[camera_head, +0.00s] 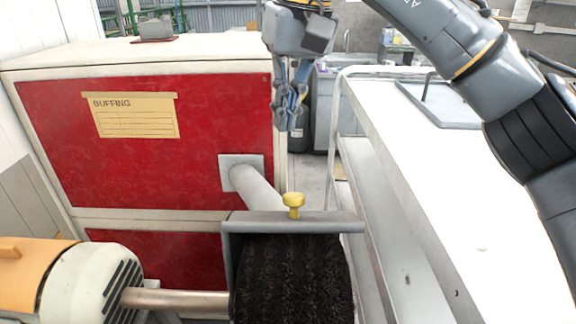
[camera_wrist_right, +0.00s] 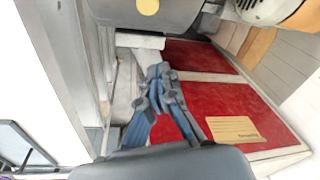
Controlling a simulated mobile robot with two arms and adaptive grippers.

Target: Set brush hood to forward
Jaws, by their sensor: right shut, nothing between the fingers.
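The black bristled buffing brush (camera_head: 290,280) is at the bottom middle of the head view. A grey brush hood (camera_head: 325,222) covers its top, with a yellow knob (camera_head: 293,203) standing on it. In the right wrist view the hood (camera_wrist_right: 150,18) is at the top, with the round yellow knob (camera_wrist_right: 148,6) on it. My right gripper (camera_head: 287,122) points down, shut and empty, above and behind the knob and apart from it. Its blue fingers (camera_wrist_right: 163,82) also show in the right wrist view. My left gripper is out of view.
A red and cream cabinet (camera_head: 60,140) with a yellow "BUFFING" label (camera_head: 136,116) stands behind and left. A grey pipe (camera_head: 256,187) runs from it towards the hood. The motor (camera_head: 75,285) and shaft (camera_head: 175,301) are at lower left. A white bench (camera_head: 440,190) is on the right.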

